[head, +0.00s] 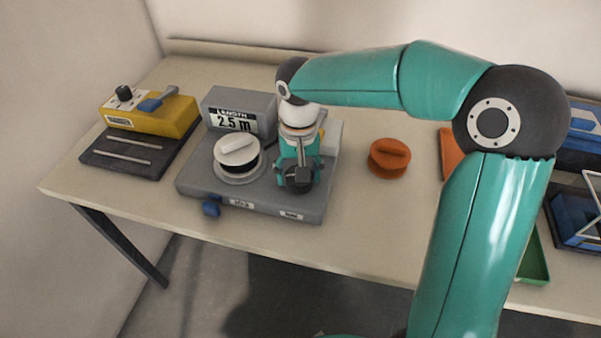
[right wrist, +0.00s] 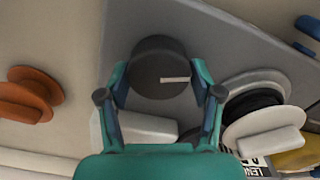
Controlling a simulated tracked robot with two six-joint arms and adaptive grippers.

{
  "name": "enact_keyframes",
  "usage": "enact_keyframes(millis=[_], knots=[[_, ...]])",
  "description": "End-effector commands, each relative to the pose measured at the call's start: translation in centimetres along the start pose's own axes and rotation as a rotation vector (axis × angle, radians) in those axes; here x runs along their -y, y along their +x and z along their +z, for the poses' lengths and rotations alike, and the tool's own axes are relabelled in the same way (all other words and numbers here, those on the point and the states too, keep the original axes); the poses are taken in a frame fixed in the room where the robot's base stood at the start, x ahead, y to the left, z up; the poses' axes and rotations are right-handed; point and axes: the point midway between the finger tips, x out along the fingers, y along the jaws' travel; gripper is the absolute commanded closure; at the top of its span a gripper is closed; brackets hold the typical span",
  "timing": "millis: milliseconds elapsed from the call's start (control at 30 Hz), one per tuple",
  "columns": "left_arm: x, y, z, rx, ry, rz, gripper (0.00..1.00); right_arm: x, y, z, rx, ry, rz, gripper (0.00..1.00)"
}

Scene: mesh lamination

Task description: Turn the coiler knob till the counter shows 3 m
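The coiler is a grey flat unit (head: 205,180) on the table, with a counter (head: 235,122) that reads "LENGTH 2.5 m". A round dark knob (right wrist: 160,66) with a pale line on its top lies between the fingers of my right gripper (right wrist: 160,72) in the right wrist view. In the head view my right gripper (head: 298,182) points down over the coiler's right part and largely hides this knob. Its fingertips are close to the knob's sides; I cannot tell whether they press on it. My left gripper is not in view.
A white-topped reel (head: 238,152) stands on the coiler, left of my right gripper. A yellow device (head: 160,115) with a blue handle is at the left. An orange spool (head: 389,158) lies to the right. Blue and green trays are at the far right, partly behind my arm.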

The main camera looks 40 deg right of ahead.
Motion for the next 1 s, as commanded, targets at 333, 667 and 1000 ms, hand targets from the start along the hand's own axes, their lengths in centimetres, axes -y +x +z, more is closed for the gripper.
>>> enact_keyframes(millis=[333,667,1000], knots=[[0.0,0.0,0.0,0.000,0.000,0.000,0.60,-0.1,0.2,0.2,0.009,-0.001,0.004,0.14],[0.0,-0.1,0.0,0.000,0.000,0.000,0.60,0.0,-2.2,0.1,0.006,0.000,0.003,0.14],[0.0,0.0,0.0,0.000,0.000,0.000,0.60,0.1,-8.8,0.0,0.005,-0.002,0.001,0.14]])
